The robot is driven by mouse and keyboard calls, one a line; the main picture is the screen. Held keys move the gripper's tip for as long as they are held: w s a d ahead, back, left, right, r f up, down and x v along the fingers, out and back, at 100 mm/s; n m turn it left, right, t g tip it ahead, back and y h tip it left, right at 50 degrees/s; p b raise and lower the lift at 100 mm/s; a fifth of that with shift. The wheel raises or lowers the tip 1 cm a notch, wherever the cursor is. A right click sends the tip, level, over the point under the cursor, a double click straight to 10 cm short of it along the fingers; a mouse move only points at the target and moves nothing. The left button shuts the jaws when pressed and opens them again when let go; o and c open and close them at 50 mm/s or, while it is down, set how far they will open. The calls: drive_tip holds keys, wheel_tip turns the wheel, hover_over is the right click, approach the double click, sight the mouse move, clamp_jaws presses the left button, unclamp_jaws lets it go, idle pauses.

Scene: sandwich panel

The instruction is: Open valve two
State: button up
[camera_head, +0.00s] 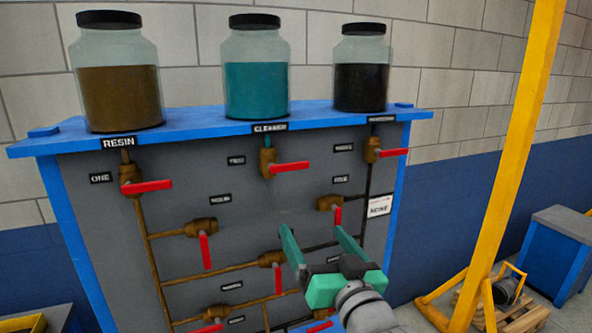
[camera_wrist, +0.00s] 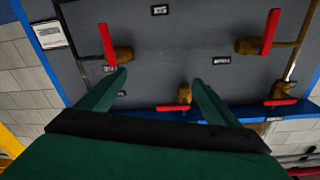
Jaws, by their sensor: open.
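The valve under the CLEANER jar, with a dark label (camera_head: 236,160) beside it that seems to read TWO, has a brass body (camera_head: 268,160) and a red handle (camera_head: 291,167). Its handle points right, crosswise to the short vertical pipe. In the upside-down wrist view this valve (camera_wrist: 184,94) shows between and just beyond my fingers, near the blue shelf. My gripper (camera_head: 311,231) is open and empty, in front of the panel, lower and a little right of that valve. The fingers (camera_wrist: 157,76) touch no handle that I can see.
Valve one's red handle (camera_head: 147,187) is at left; another red handle (camera_head: 393,153) is at right. A hanging red handle (camera_head: 338,216) is close to my right finger, another (camera_head: 278,280) below left. Jars stand on the blue shelf (camera_head: 210,120). A yellow post (camera_head: 515,150) stands right.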

sight(292, 165)
drive_tip(key=s+r+n+g, duration=0.1)
drive_tip(key=s+r+n, duration=0.25)
drive_tip(key=r, duration=0.85)
drive_tip(key=shift+y, duration=0.3)
drive_tip(key=x, duration=1)
drive_tip(key=shift+w+a+r, duration=0.1)
drive_tip(key=shift+a, duration=0.1)
drive_tip(key=shift+d, duration=0.1)
